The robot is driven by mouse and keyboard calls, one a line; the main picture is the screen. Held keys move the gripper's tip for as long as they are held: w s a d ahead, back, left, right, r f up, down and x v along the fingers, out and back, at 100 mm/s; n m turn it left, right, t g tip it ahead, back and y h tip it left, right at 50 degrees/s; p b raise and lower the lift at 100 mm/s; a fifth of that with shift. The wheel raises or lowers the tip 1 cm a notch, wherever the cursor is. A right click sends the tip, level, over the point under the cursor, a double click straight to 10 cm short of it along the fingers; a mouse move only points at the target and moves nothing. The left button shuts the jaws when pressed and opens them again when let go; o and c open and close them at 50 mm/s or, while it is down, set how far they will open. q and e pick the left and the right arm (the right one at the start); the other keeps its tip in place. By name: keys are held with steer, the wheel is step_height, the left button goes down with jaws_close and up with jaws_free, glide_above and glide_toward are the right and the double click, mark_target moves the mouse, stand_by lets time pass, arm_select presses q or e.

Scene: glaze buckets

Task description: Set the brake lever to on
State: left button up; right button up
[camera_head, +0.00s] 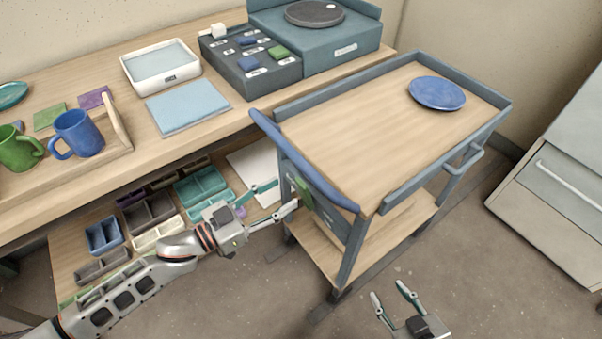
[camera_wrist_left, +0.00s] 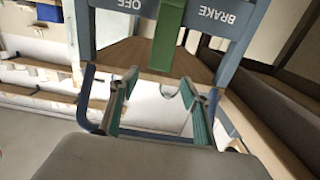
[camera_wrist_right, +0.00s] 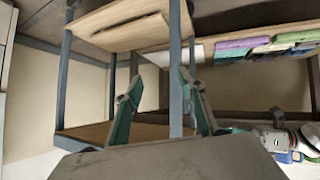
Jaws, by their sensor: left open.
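The brake lever (camera_head: 304,190) is a green bar on the end panel of the blue-framed cart (camera_head: 335,208), below the push handle. In the left wrist view the green lever (camera_wrist_left: 168,38) stands between upside-down lettering, OFF on the left and BRAKE on the right; no ON label shows. My left gripper (camera_head: 286,195) is open at the lever. In its wrist view its fingertips (camera_wrist_left: 158,84) lie either side of the lever's near end; I cannot tell whether they touch it. My right gripper (camera_head: 387,290) is open and empty, low over the floor.
A blue plate (camera_head: 437,92) sits on the cart's top. The workbench (camera_head: 215,125) behind holds mugs, a white scale (camera_head: 160,65) and a wheel unit (camera_head: 345,42). Trays fill its lower shelf. A grey cabinet (camera_head: 570,180) stands right; floor in front is clear.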

mark_target(299, 185)
arm_select(q)
steer(key=x, duration=0.6)
steer(key=shift+s+b, duration=0.1)
steer(key=shift+b, duration=0.2)
steer(key=shift+w+d, duration=0.4)
steer(key=shift+d, duration=0.2)
arm_select(e)
steer(key=shift+s+a+f, duration=0.2)
steer(key=shift+s+a, duration=0.05)
steer(key=shift+s, duration=0.05)
